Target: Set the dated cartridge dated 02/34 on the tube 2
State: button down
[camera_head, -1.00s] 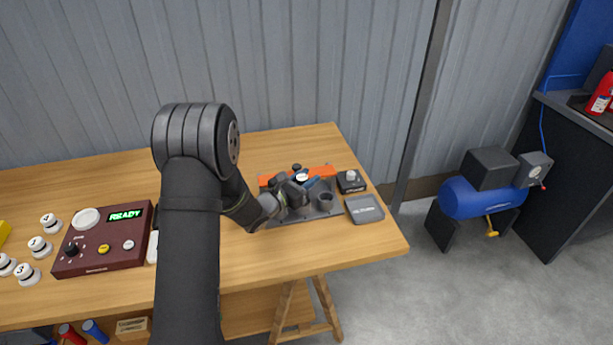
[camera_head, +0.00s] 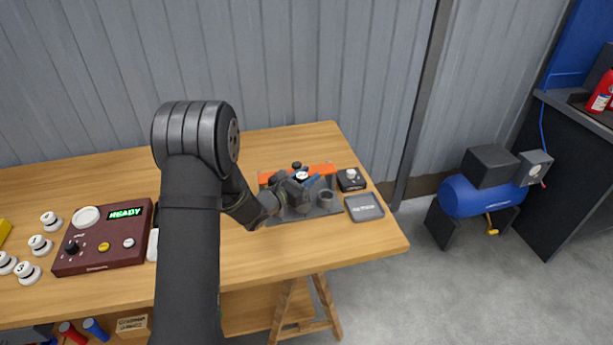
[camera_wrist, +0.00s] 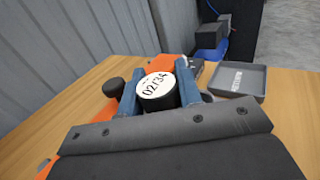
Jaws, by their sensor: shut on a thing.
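The cartridge dated 02/34 (camera_wrist: 157,90) is a short dark cylinder with a white top, and its date is legible in the wrist view. My gripper (camera_wrist: 160,92) is shut on it, one blue finger on each side. In the head view my gripper (camera_head: 303,180) holds the cartridge (camera_head: 302,175) over the grey fixture (camera_head: 283,219) at the right end of the bench. One grey tube (camera_head: 326,198) stands open on the fixture, right of my gripper. My gripper hides other parts of the fixture. No tube number is legible, and I cannot tell whether the cartridge touches a tube.
An orange block (camera_head: 322,169) lies behind the fixture. A dark box with a pale knob (camera_head: 351,179) and a grey tray (camera_head: 364,208) are to the right. A maroon panel reading READY (camera_head: 105,240) and several white-topped cartridges (camera_head: 40,245) are at the left. The front right bench is clear.

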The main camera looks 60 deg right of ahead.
jog(key=shift+f, duration=0.55)
jog(key=c, duration=1.3)
grip_release()
jog(key=shift+f, duration=0.1)
jog(key=shift+a, duration=0.1)
jog(key=v, duration=1)
jog(key=shift+a, duration=0.35)
jog(key=shift+w, duration=0.1)
jog(key=x, duration=0.8)
jog(key=shift+d, duration=0.3)
